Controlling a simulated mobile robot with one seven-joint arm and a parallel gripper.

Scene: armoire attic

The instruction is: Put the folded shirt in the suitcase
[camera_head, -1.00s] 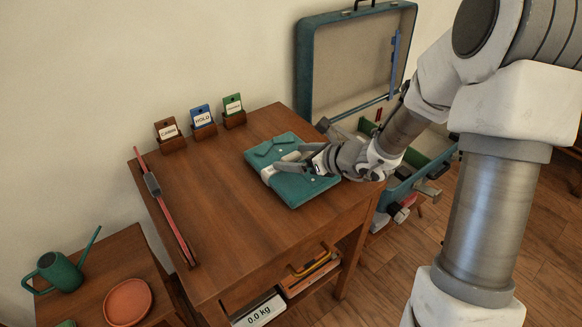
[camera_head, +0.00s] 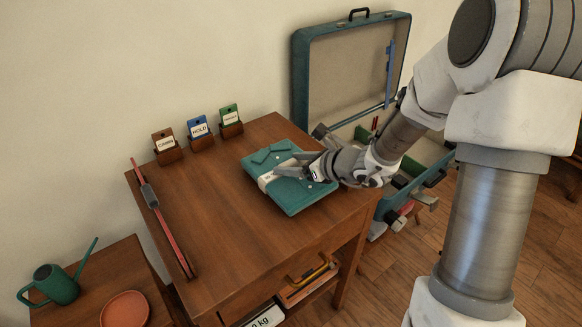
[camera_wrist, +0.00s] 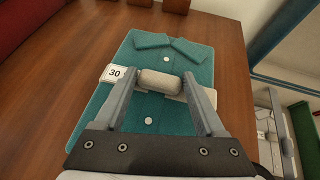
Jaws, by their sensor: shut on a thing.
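The folded shirt (camera_head: 290,196) is teal with a collar and a pale band around it, and it lies flat on the wooden desk. It also shows in the wrist view (camera_wrist: 150,57), where a tag on the band reads 30. My gripper (camera_head: 281,171) is over the shirt, its fingers (camera_wrist: 163,85) shut on the pale padded grip at the middle of the band. The teal suitcase (camera_head: 303,85) stands open behind and right of the desk, lid upright. My arm hides part of its lower half, which holds some items.
The desk (camera_head: 215,215) has three labelled card holders at the back, such as the blue HOLD card (camera_head: 199,127), and a red bar (camera_head: 165,225) at its left edge. A side table holds a green watering can (camera_head: 55,285) and a terracotta saucer (camera_head: 124,309).

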